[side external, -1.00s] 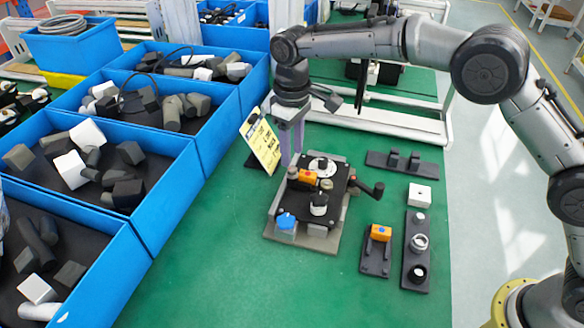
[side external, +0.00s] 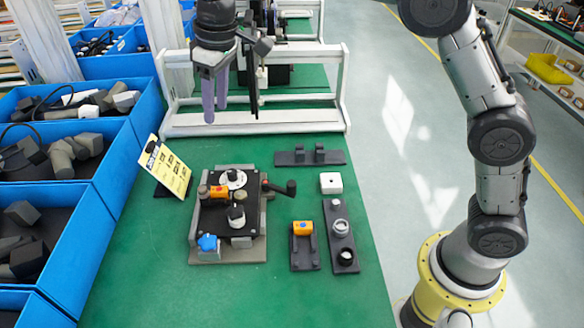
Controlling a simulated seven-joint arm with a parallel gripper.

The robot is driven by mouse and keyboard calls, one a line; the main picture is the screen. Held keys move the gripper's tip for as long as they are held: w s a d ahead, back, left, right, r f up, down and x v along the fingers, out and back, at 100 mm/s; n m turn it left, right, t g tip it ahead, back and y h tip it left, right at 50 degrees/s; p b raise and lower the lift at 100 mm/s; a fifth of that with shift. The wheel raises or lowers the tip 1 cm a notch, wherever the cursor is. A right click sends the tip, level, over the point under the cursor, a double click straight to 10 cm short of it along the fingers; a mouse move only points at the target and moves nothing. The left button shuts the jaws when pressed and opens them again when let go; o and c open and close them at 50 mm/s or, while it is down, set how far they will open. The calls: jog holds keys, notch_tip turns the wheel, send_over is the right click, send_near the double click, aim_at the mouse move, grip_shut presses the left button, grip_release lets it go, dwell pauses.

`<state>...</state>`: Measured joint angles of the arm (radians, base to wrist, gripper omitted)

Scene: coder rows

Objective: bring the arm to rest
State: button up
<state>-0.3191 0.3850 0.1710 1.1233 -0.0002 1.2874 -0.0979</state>
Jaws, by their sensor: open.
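My gripper (side external: 214,101) hangs at the top of the side external view, fingers pointing down. It is open and nothing shows between its fingers. It is raised above the far part of the green table (side external: 135,270), in front of the white rack, well clear of the assembly.
A yellow card (side external: 172,172) leans on a stand left of the assembly. Blue bins (side external: 98,210) line the left. A white rack (side external: 250,126) stands behind.

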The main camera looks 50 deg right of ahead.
jog(key=s+d+r+m+t, duration=0.1)
jog(key=s+d+r+t, duration=0.1)
jog(key=s+d+r, duration=0.55)
jog(key=s+d+r+m+t, duration=0.15)
jog(key=s+d, duration=0.35)
jog(key=s, duration=0.5)
jog(key=s+d+f+m, duration=0.1)
jog(key=s+d+f, duration=0.1)
jog(key=s+f, duration=0.3)
jog(key=s+d+f+m, duration=0.1)
jog(key=s+d+f, duration=0.1)
jog(key=s+f, duration=0.4)
jog(key=s, duration=0.4)
jog(key=shift+s+h, duration=0.3)
